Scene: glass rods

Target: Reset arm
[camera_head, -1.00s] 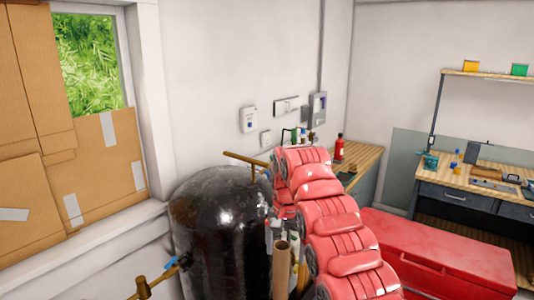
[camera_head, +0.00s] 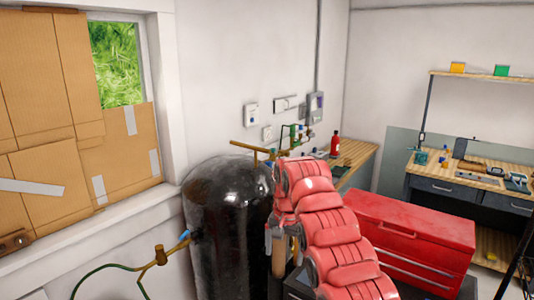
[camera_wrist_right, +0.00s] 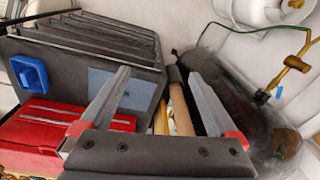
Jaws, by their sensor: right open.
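My right arm rises from the bottom of the head view as a chain of red segments, bent over at its upper end. My right gripper (camera_head: 284,238) hangs below that end and is mostly hidden by the arm. In the right wrist view my right gripper (camera_wrist_right: 160,76) shows two grey fingers spread wide, with nothing held between them. A tan tube (camera_wrist_right: 181,112) stands beyond the fingers; it also shows beside the arm in the head view (camera_head: 279,262). My left gripper is in neither view. No glass rods are discernible.
A large black tank (camera_head: 225,225) stands close left of the arm, with brass fittings (camera_head: 160,255) and a green hose. A red tool chest (camera_head: 410,235) is to the right. A dark grey case (camera_wrist_right: 90,55) lies near the fingers. Wooden workbenches (camera_head: 455,172) stand behind.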

